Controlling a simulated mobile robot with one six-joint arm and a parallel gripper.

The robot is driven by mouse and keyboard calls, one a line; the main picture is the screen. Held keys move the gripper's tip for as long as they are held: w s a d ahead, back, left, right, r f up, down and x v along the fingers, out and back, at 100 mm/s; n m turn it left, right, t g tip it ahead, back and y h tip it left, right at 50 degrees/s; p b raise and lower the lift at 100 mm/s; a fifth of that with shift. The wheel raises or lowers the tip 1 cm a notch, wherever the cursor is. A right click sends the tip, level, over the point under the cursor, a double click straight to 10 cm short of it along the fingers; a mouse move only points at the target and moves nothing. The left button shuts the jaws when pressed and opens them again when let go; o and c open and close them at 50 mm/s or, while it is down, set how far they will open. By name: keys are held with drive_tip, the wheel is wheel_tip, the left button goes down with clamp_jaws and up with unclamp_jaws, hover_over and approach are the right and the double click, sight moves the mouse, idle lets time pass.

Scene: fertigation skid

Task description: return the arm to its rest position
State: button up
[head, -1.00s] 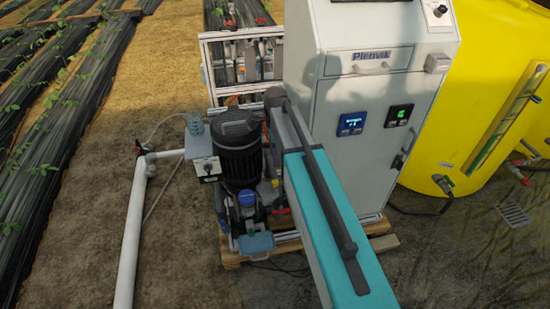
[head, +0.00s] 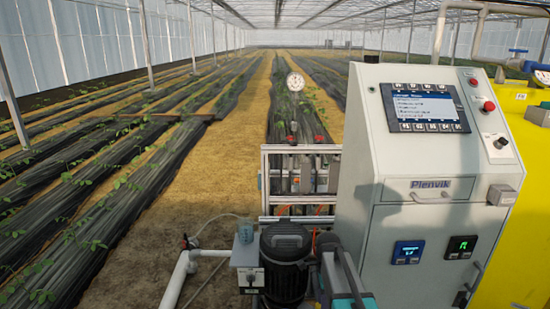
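Part of my arm (head: 345,285), teal and grey with a dark bar along it, shows at the bottom of the head view. It lies just right of the black pump motor and in front of the control cabinet's lower left. My gripper is not in view, so I cannot see its fingers or whether it holds anything.
The grey Plenvik cabinet (head: 395,215) with a lit screen (head: 424,107) stands at right, a yellow tank (head: 522,210) behind it. The black pump motor (head: 286,262) and a white pipe (head: 178,280) are at lower left of it. Crop rows and a straw path (head: 220,150) stretch beyond.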

drive_tip(key=s+f+n+g, duration=0.1)
drive_tip(key=s+f+n, duration=0.5)
drive_tip(key=s, duration=0.6)
drive_tip(key=s+f+n+g, duration=0.1)
drive_tip(key=s+f+n, duration=0.5)
drive_tip(key=s+f, duration=0.5)
drive_tip(key=s+f+n+g, duration=0.2)
drive_tip(key=s+f+n, duration=0.4)
drive_tip(key=s, duration=0.8)
drive_tip(key=x, duration=0.2)
drive_tip(key=shift+f, duration=0.45)
drive_tip(key=shift+c, duration=1)
